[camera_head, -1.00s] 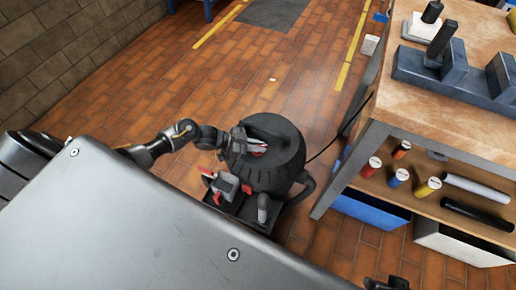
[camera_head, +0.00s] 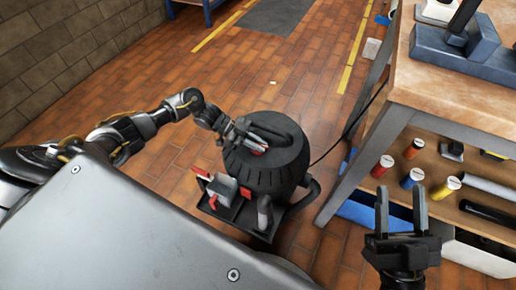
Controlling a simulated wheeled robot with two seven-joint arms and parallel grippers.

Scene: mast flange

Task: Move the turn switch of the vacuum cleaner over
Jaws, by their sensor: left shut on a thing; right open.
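The vacuum cleaner (camera_head: 265,170) is a dark round canister on a base, standing on the brick floor in the middle of the view. My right gripper (camera_head: 400,212) is open and empty at the lower right, in front of the workbench shelf, well apart from the vacuum cleaner.
A workbench (camera_head: 465,95) with a wooden top stands at the right. Its lower shelf holds several capped cylinders, among them a red one (camera_head: 382,166). A dark cable (camera_head: 350,130) runs from the vacuum cleaner towards the bench. The floor behind the cleaner is clear.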

